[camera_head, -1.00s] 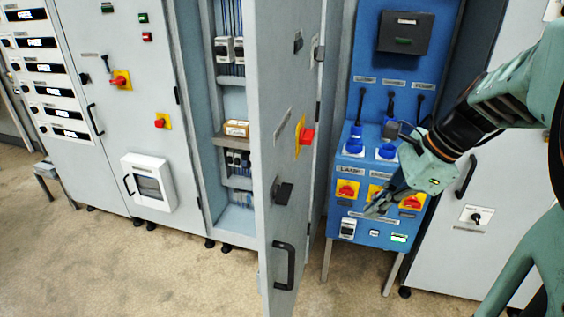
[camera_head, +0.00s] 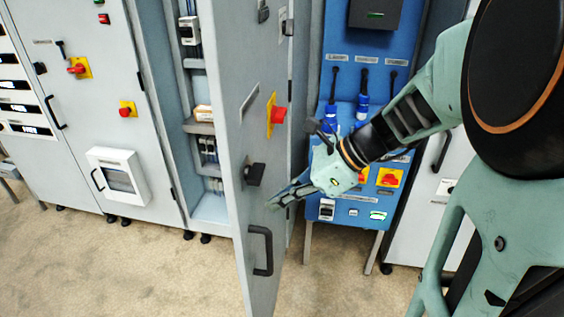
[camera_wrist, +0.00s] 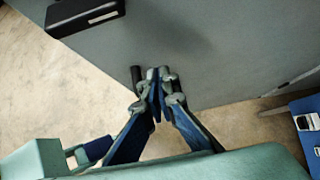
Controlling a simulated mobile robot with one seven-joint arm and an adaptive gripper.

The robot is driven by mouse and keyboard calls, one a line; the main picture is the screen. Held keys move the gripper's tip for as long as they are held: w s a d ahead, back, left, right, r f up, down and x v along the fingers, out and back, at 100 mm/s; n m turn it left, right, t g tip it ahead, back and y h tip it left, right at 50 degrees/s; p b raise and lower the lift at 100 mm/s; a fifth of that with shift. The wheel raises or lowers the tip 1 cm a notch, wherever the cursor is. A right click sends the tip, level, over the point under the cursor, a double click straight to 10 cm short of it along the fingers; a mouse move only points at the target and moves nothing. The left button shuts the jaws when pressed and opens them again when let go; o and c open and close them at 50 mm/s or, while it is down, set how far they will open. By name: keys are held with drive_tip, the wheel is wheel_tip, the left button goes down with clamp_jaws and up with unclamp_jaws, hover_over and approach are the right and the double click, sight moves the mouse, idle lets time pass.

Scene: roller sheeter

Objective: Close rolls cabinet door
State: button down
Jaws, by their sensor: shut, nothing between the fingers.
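The rolls cabinet door (camera_head: 262,185) is a tall grey panel standing wide open, its outer face turned towards my arm. It carries a black bar handle (camera_head: 261,250), a black latch (camera_head: 254,174) and a red knob on a yellow plate (camera_head: 275,115). My gripper (camera_head: 272,203) is shut and empty, with its fingertips close to the door's outer face, above and right of the bar handle. In the wrist view the shut fingertips (camera_wrist: 155,75) point at the grey door panel (camera_wrist: 215,50). I cannot tell whether they touch it. The handle (camera_wrist: 85,14) shows at upper left.
The open cabinet interior (camera_head: 208,150) with shelves and wiring lies left of the door. A blue socket panel (camera_head: 350,210) on legs stands behind my gripper. Further grey cabinets (camera_head: 95,140) line the left. The floor (camera_head: 120,270) in front is clear.

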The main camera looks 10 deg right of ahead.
drive_tip(key=shift+w+a+r, duration=0.1)
drive_tip(key=shift+w+a, duration=0.1)
drive_tip(key=shift+a, duration=0.45)
drive_tip(key=shift+w+a, duration=0.2)
drive_tip(key=shift+a, duration=0.45)
